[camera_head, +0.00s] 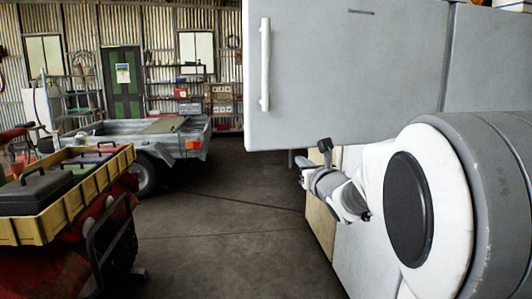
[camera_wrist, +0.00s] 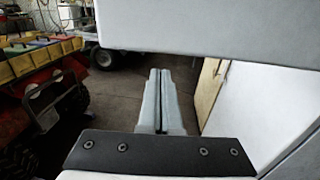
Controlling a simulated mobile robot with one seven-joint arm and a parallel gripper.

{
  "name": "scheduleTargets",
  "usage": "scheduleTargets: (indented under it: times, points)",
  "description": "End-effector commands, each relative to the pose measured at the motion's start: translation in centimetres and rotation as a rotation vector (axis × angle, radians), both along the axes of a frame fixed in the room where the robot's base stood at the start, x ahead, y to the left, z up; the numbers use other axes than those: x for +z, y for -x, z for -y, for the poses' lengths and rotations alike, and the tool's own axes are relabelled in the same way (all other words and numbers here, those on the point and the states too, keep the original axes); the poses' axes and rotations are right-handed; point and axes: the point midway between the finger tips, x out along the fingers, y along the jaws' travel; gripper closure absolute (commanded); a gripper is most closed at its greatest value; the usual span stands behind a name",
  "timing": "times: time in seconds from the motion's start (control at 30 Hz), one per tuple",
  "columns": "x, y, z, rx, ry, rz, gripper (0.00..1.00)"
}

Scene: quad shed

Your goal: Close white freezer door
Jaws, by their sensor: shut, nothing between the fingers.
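The white freezer door (camera_head: 345,75) stands open across the upper part of the head view, with its long white vertical handle (camera_head: 265,65) near its left edge. In the wrist view the lower part of the door (camera_wrist: 200,25) spans the top of the picture. My gripper (camera_wrist: 160,75) is shut and empty, its fingers together and pointing ahead below the door's bottom edge. In the head view my gripper (camera_head: 304,168) is small, just under the door near its lower middle. I cannot tell whether it touches the door.
A red quad bike (camera_head: 110,215) with a yellow crate (camera_head: 95,190) of tool cases stands at left. A grey trailer (camera_head: 185,140) stands behind it. Pale cabinet fronts (camera_head: 365,255) are below the door at right. The dark floor (camera_head: 215,225) between is clear.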

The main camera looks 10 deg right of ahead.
Motion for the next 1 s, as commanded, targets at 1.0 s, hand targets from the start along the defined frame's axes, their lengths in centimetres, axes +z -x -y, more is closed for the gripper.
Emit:
scheduleTargets:
  times: [1.0]
  points:
    - [0.0,-9.5,-0.8,-0.001,-0.002,0.000,1.00]
